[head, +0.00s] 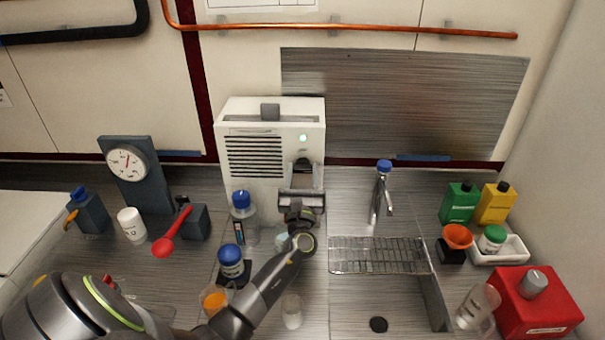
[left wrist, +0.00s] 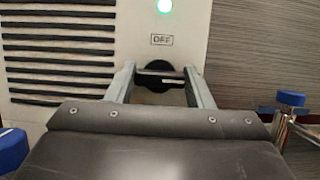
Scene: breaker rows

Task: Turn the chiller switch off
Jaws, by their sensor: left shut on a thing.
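The chiller (head: 235,190) is a white box with dark slots, against the back wall. The fingers and gripper body hide part of the switch. My right gripper is out of view.
Bottles (head: 243,222) with blue caps stand left of my left arm. A tap (head: 382,190) and a drying rack (head: 380,255) over a sink are to the right. A gauge (head: 127,162) stands at the left, and a red box (head: 548,305) at the right.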

